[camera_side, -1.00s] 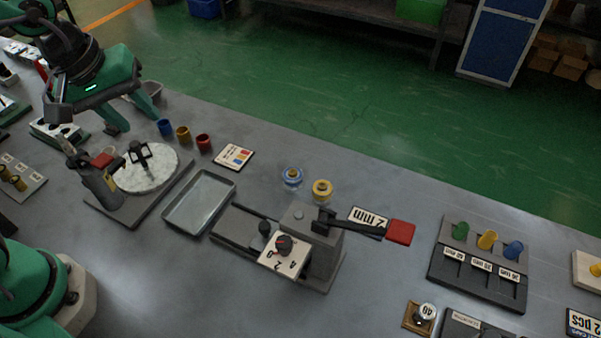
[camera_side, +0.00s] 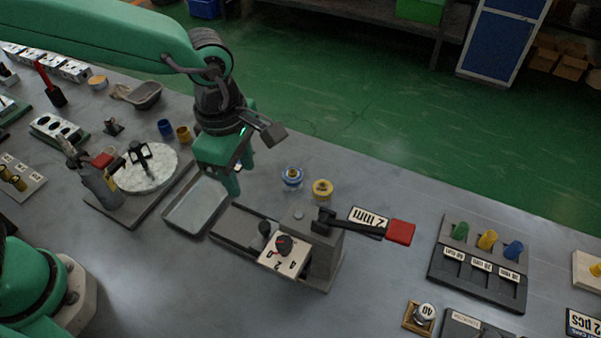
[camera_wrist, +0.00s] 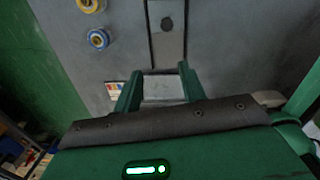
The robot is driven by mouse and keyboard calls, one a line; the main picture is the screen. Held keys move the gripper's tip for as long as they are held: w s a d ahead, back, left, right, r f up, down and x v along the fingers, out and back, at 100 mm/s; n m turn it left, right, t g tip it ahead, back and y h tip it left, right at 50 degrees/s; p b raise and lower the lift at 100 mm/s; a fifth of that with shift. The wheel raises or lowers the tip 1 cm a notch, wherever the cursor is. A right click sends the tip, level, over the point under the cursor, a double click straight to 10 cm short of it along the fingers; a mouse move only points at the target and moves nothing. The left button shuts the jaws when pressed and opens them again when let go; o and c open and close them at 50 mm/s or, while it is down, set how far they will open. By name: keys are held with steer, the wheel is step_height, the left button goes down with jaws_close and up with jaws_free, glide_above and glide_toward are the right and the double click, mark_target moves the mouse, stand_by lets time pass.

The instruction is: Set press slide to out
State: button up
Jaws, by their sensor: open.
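The press (camera_side: 325,255) is a grey block with a black lever ending in a red handle (camera_side: 400,232) and a white dial plate (camera_side: 284,256). Its slide track (camera_side: 238,226) runs out to the left. The slide's black knob (camera_side: 265,229) stands close to the dial plate, at the press end of the track. In the wrist view the track (camera_wrist: 167,47) and the dark knob (camera_wrist: 167,23) lie ahead of the fingers. My gripper (camera_side: 238,178) is open and empty, above the grey tray and left of the track. It also shows in the wrist view (camera_wrist: 160,85).
The grey tray (camera_side: 180,222) lies left of the track. A blue ring (camera_side: 292,177) and a yellow ring (camera_side: 322,189) stand behind the press. The round white turntable (camera_side: 160,175) is further left. The table in front of the press is clear.

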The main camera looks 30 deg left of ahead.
mark_target(264, 225)
steer(key=d+f+n, duration=0.1)
steer(key=d, duration=0.1)
steer(key=s+d+f+n, duration=0.1)
steer(key=d+f, duration=0.1)
steer(key=shift+n, duration=0.4)
steer(key=shift+f, duration=3.85)
jaws_close()
